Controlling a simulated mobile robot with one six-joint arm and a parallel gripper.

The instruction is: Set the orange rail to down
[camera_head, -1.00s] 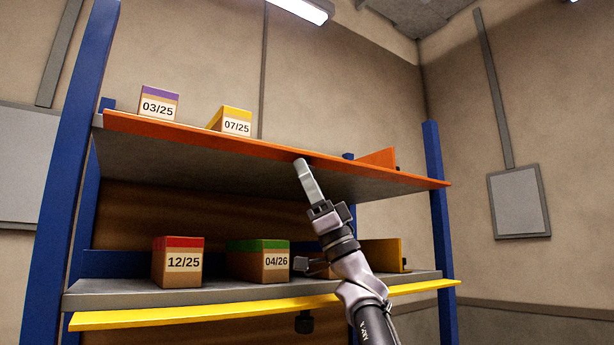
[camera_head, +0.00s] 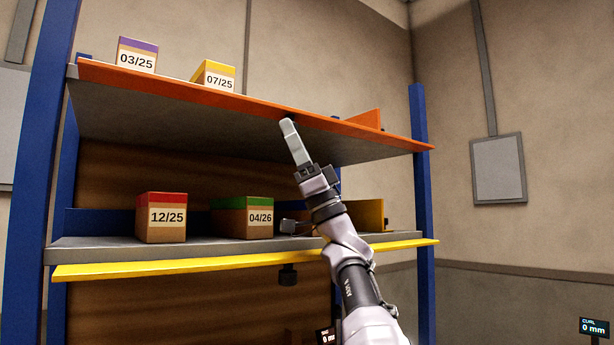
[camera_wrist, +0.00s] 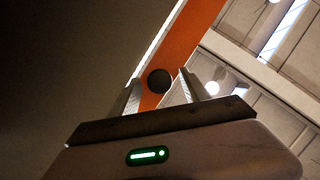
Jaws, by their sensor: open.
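The orange rail (camera_head: 200,95) runs along the front edge of the upper shelf, its face close against the shelf edge. In the wrist view the orange rail (camera_wrist: 190,35) slants up to the right, with a dark round knob (camera_wrist: 159,81) on or in front of it. My gripper (camera_head: 288,124) points up at the rail's underside near mid-length. In the wrist view my open gripper (camera_wrist: 160,90) has one finger on each side of the knob; I cannot tell whether they touch it. In the head view the gripper hides the knob.
Boxes marked 03/25 (camera_head: 137,57) and 07/25 (camera_head: 215,78) stand on the upper shelf. Boxes 12/25 (camera_head: 162,218) and 04/26 (camera_head: 243,218) stand on the lower shelf, above a yellow rail (camera_head: 150,270). Blue posts (camera_head: 421,180) flank the rack. Space before the rack is clear.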

